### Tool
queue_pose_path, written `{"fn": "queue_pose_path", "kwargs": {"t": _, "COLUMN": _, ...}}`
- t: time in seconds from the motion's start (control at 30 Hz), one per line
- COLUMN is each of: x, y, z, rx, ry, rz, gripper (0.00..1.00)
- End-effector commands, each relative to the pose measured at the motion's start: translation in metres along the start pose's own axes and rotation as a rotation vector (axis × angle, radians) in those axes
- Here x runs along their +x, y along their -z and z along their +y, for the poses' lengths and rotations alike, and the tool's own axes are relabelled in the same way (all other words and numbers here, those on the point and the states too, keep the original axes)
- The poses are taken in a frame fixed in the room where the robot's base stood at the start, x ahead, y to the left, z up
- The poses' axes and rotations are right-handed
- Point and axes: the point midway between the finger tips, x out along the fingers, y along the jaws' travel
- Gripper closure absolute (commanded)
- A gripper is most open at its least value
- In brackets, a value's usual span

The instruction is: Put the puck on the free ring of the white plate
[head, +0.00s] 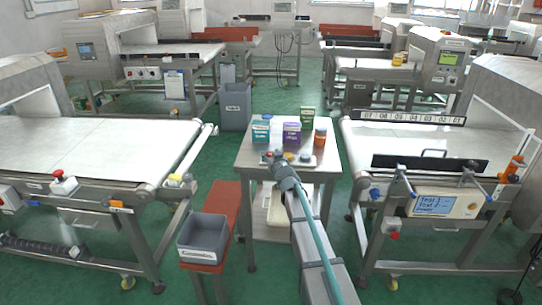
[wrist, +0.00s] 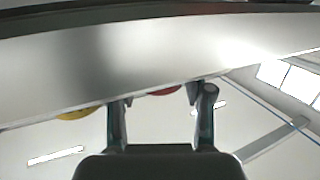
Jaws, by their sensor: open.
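Small coloured round pieces sit near the front edge of the small steel table (head: 247,160) in the head view: a red one (head: 268,154) and a blue one (head: 305,157). A pale strip, perhaps the white plate, shows under them, but its rings are too small to make out. My gripper (head: 279,164) is at these pieces and partly covers them. In the wrist view my gripper (wrist: 158,97) is open, with a red piece (wrist: 165,92) seen between its fingers and a yellow one (wrist: 78,114) left of them. I cannot tell whether the fingers touch anything, or which piece is the puck.
A teal box (head: 260,131), a purple box (head: 291,135), a green box (head: 307,120) and an orange jar (head: 320,138) stand behind. Conveyors flank the table, left (head: 90,148) and right (head: 400,140). A grey bin (head: 203,238) sits on a red bench at front left.

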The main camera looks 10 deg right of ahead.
Motion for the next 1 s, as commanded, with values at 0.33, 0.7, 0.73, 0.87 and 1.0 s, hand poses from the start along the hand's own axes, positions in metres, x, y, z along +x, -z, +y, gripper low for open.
{"fn": "queue_pose_path", "kwargs": {"t": 0.33, "x": -0.024, "y": 0.002, "z": 0.0, "rx": -0.001, "ry": -0.001, "rz": 0.0, "gripper": 0.49}}
{"fn": "queue_pose_path", "kwargs": {"t": 0.7, "x": -0.096, "y": 0.002, "z": -0.001, "rx": 0.0, "ry": 0.0, "rz": 0.001, "gripper": 0.49}}
{"fn": "queue_pose_path", "kwargs": {"t": 0.73, "x": -0.101, "y": 0.002, "z": -0.001, "rx": -0.001, "ry": 0.0, "rz": 0.001, "gripper": 0.49}}
{"fn": "queue_pose_path", "kwargs": {"t": 0.87, "x": -0.116, "y": 0.002, "z": 0.0, "rx": 0.0, "ry": -0.001, "rz": 0.001, "gripper": 0.49}}
{"fn": "queue_pose_path", "kwargs": {"t": 1.0, "x": -0.121, "y": 0.001, "z": 0.0, "rx": 0.001, "ry": 0.001, "rz": -0.003, "gripper": 0.49}}
